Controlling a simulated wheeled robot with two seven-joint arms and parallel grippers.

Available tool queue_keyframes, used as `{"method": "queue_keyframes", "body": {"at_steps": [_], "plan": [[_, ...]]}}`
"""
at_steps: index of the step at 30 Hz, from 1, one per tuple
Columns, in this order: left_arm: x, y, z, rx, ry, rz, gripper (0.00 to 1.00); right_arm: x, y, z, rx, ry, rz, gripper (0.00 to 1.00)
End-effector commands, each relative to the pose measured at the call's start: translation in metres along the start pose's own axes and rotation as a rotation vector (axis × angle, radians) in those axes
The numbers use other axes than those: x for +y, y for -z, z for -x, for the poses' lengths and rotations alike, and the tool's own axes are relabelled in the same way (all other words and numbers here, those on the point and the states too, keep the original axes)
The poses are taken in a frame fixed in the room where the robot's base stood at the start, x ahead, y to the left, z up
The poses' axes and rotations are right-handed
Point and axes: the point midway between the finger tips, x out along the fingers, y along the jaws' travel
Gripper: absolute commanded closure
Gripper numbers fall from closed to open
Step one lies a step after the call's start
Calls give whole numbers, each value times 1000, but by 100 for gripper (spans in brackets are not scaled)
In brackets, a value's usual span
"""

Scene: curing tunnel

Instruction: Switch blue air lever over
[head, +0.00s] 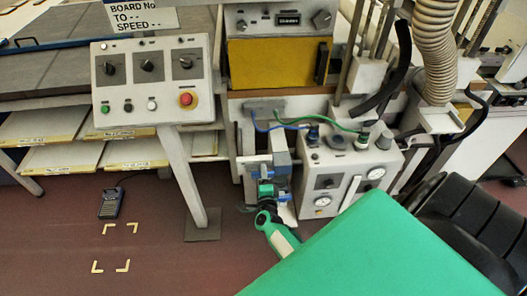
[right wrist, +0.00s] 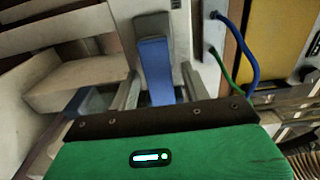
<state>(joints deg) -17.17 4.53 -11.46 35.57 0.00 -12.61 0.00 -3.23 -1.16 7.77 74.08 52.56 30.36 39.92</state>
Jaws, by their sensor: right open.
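The blue air lever (right wrist: 155,70) is a flat blue bar with a grey upper end. In the right wrist view it stands upright between the two grey fingers of my right gripper (right wrist: 160,88), with visible gaps on both sides. In the head view the lever (head: 282,158) is small and partly hidden, left of the grey air unit. My right gripper (head: 264,168) is open there, at the lever. I cannot tell whether a finger touches it. My left gripper is not in view.
The grey air unit (head: 347,165) with gauges and blue and green hoses stands right of the lever. A control box (head: 150,78) with knobs and a red button stands on a post at left. A yellow panel (head: 275,64) is behind. A foot pedal (head: 112,203) lies on the floor.

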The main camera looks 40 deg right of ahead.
Motion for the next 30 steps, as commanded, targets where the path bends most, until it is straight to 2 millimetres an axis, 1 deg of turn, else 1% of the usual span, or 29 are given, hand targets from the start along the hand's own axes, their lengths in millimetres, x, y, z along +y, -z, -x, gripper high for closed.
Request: {"method": "queue_keyframes", "body": {"at_steps": [5, 12, 15, 18, 21, 24, 30], "plan": [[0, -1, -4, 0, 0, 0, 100, 2, 0, 28, 0, -3, 0, 53], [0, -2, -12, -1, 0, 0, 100, 3, 0, 79, 1, -2, 0, 53], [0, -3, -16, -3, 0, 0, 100, 3, 0, 99, 0, -3, 0, 53], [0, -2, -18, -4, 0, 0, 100, 2, 0, 114, 0, -3, 0, 53], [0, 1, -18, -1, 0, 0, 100, 2, 0, 125, -1, -2, 1, 53], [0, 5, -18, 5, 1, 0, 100, 1, 0, 131, -1, -1, 1, 53], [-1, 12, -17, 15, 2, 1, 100, 0, -1, 134, -1, 0, 1, 53]]}}
